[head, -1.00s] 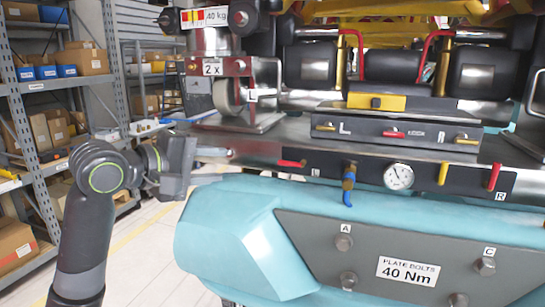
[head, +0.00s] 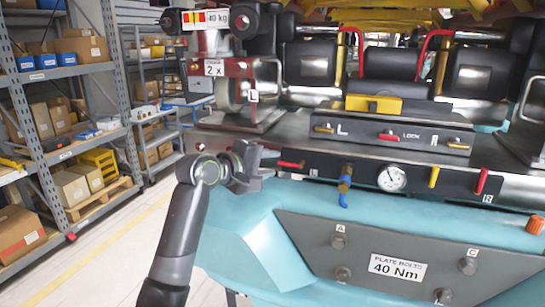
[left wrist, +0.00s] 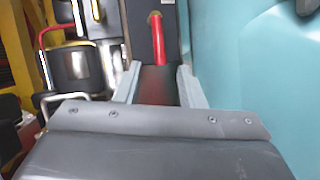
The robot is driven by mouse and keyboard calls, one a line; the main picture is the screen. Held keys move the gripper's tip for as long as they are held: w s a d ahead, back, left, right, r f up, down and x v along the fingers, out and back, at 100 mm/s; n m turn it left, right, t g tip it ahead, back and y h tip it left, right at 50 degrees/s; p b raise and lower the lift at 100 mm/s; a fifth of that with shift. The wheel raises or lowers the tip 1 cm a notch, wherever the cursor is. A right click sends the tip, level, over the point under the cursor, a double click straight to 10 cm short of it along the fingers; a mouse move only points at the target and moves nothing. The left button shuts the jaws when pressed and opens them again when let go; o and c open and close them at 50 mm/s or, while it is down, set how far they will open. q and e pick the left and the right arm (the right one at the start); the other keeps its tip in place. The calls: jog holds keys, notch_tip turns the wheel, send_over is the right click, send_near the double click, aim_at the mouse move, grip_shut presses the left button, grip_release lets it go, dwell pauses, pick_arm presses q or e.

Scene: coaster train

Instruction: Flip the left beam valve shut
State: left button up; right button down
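The left beam valve has a red handle (head: 291,164) that lies nearly level at the left end of the dark panel (head: 322,168) on the beam. My left gripper (head: 268,163) is just left of this handle in the head view, with its fingers pointing toward it. In the left wrist view, the two fingers of my left gripper (left wrist: 160,88) are spread apart and empty. The red handle (left wrist: 157,42) shows ahead of the gap between them, and I see no clear contact. My right gripper is not in view.
The same panel holds a blue-handled valve (head: 345,186), a gauge (head: 392,178), a yellow handle (head: 434,177) and a right red handle (head: 482,181). A lock box (head: 390,122) sits above. The teal body (head: 300,212) bulges below. Shelves (head: 60,130) stand at the left.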

pick_arm(q)
jog(key=shift+x, duration=0.95)
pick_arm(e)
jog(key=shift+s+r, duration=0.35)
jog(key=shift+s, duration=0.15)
pick_arm(q)
jog(key=shift+a, duration=0.1)
grip_shut()
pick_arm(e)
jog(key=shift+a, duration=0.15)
